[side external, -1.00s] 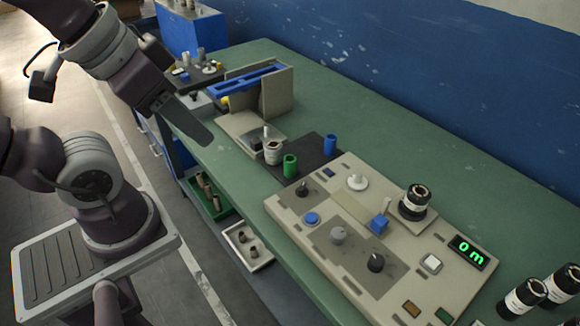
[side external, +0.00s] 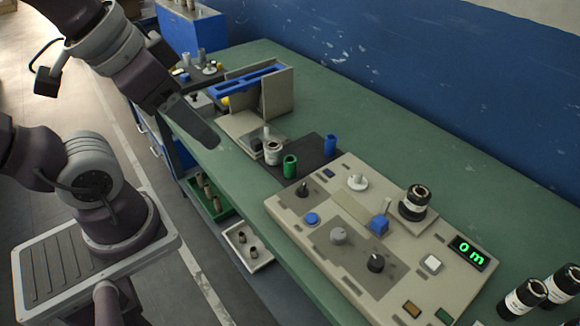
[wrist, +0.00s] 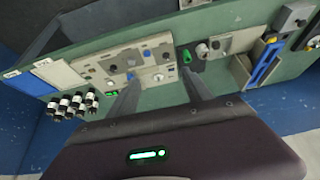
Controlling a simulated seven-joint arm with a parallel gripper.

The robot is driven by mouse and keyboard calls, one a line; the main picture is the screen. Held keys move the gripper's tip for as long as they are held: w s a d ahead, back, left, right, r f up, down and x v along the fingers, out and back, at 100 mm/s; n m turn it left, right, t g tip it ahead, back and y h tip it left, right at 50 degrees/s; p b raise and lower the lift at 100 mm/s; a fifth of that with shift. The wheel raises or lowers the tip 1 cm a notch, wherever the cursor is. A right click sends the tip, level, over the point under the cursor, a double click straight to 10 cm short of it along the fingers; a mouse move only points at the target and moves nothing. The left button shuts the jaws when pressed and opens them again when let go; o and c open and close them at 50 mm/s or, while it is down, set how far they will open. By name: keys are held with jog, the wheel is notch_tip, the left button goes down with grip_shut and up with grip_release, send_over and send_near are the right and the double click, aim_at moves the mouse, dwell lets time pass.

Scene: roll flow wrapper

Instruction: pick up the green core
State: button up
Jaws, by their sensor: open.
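The green core (side external: 290,167) is a short upright hollow cylinder on a dark mat (side external: 316,154) on the green bench. It also shows in the wrist view (wrist: 187,57), close to the tip of the right finger in the picture. My gripper (side external: 212,142) is above the bench's near edge, up and left of the green core and apart from it. In the wrist view my gripper (wrist: 161,77) has its two fingers spread wide with nothing between them. In the side view one finger hides the other.
A white roll (side external: 272,152) stands close left of the green core, and a blue core (side external: 330,145) stands behind it. A beige control panel (side external: 290,208) with knobs lies to the right. A blue-topped wrapper frame (side external: 277,95) stands further back left. Bench behind the mat is clear.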

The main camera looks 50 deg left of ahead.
jog(key=w+a+f+m+g, duration=0.25)
jog(key=w+m, duration=0.25)
jog(key=w, duration=0.7)
jog(key=m+g, duration=0.3)
jog(key=m, duration=0.5)
send_over(290, 161)
notch_tip(290, 161, down, 20)
jog(key=shift+f, duration=0.1)
jog(key=shift+m, duration=0.5)
notch_tip(290, 161, down, 9)
jog(key=shift+r, duration=0.2)
grip_shut()
